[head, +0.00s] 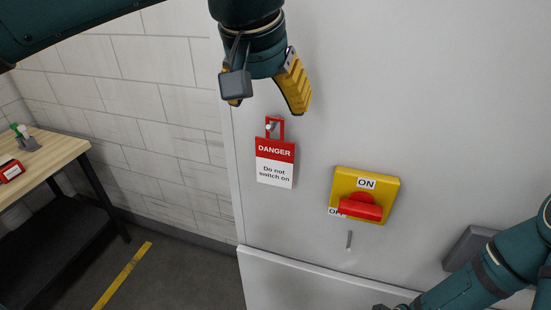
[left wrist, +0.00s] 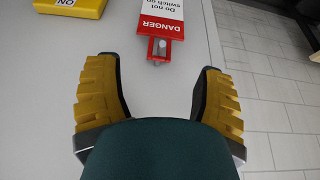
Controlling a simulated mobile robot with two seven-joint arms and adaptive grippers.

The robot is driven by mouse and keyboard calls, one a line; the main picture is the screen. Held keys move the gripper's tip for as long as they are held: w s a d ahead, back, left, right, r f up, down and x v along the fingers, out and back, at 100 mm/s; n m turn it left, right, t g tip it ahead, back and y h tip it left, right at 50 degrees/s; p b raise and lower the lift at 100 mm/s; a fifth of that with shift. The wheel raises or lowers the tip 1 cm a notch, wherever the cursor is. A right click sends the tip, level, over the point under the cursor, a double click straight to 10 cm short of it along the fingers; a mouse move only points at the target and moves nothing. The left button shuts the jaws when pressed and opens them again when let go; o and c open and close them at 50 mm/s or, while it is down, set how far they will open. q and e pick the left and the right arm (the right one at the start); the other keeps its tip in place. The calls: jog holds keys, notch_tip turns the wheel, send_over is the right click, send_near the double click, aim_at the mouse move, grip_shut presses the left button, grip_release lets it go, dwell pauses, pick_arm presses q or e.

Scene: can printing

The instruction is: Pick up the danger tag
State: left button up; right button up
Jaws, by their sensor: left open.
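The danger tag (head: 274,164) is a red and white card reading "DANGER Do not switch on". It hangs by its red top loop from a small peg on the light grey panel. In the left wrist view the tag (left wrist: 161,22) shows upside down at the top, centred beyond the fingers. My left gripper (head: 268,98) is open and empty, just above the tag in the head view. Its yellow fingers (left wrist: 160,100) stand apart on either side of the tag's line, not touching it. My right arm shows at the lower right; its fingers cannot be made out.
A yellow switch plate (head: 379,183) with a red handle (head: 361,207) and ON/OFF labels is right of the tag. A small grey hook (head: 349,239) is below it. A wooden bench (head: 45,155) with a red item (head: 11,171) stands at left. The panel (head: 420,100) is otherwise mostly bare.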

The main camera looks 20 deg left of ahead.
aim_at(272, 125)
pick_arm(q)
jog(key=x, duration=0.8)
jog(key=shift+w+f, duration=0.1)
jog(key=shift+f, duration=0.1)
jog(key=c, duration=1.1)
